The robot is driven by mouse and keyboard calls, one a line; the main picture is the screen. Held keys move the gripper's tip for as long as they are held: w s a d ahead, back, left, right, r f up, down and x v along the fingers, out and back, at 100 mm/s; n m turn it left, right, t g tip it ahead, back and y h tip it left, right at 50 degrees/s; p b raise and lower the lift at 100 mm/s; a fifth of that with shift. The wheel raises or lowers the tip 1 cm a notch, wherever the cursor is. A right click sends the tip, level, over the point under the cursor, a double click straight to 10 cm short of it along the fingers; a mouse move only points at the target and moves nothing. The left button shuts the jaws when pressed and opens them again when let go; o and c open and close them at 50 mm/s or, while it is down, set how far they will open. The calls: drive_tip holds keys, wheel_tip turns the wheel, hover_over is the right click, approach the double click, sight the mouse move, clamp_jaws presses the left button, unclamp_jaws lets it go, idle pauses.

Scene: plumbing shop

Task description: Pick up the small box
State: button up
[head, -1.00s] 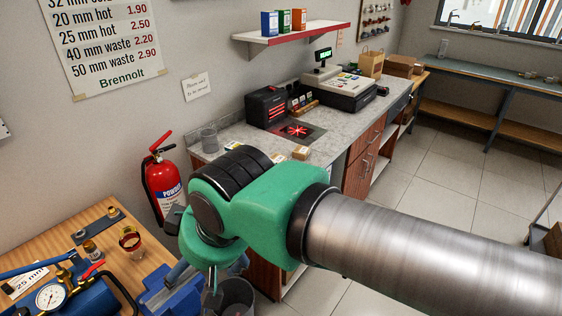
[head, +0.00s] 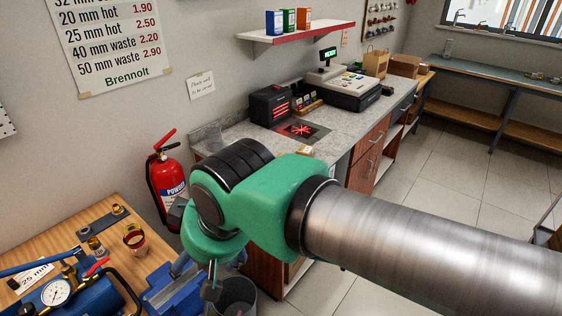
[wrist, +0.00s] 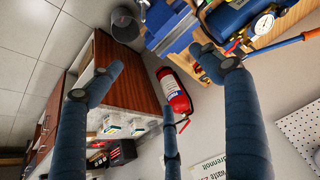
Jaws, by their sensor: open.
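I cannot pick this box out surely in the wrist view. My gripper (wrist: 160,75) shows in the wrist view with its dark blue fingers spread wide and nothing between them. It is apart from the counter, whose wooden side shows beyond the left finger. In the head view my arm hides most of the gripper.
A fire extinguisher (head: 168,185) hangs on the wall left of the counter. A workbench (head: 60,242) with a blue vise (head: 175,292) and gauge stands at lower left. A bin (head: 236,297) is below my arm. A till (head: 352,90) and a shelf (head: 300,33) with boxes are beyond.

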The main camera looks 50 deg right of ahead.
drive_tip(key=w+d+r+m+g+p, duration=0.1)
drive_tip(key=w+d+r+m+p, duration=0.2)
drive_tip(key=w+d+m, duration=0.4)
drive_tip(key=w+d+r+m+g+h+p, duration=0.1)
drive_tip(key=w+d+r+m+p, duration=0.1)
drive_tip(key=w+d+r+p, duration=0.45)
drive_tip(key=w+d+r+m, duration=0.1)
drive_tip(key=w+d+m, duration=0.35)
drive_tip(key=w, duration=0.45)
drive_tip(key=w+d+f+m+g+p, duration=0.25)
drive_tip(key=w+d+m+p, duration=0.5)
drive_tip(key=d, duration=0.75)
drive_tip(key=d+f+m+p, duration=0.2)
drive_tip(key=d+f+m, duration=0.2)
drive_tip(key=d, duration=0.5)
drive_tip(key=w+d+f+m+p, duration=0.1)
drive_tip(key=d+f+m+p, duration=0.1)
drive_tip(key=d+f+m, duration=0.3)
drive_tip(key=d+f+m+g+y+p, duration=0.1)
drive_tip(key=d+f+m, duration=0.3)
drive_tip(key=d+f, duration=0.4)
drive_tip(key=d+p, duration=0.1)
drive_tip(key=d, duration=0.5)
drive_tip(key=shift+w+d+f+m+p, duration=0.3)
drive_tip(key=shift+f+p, duration=0.1)
drive_tip(key=shift+f, duration=4.3)
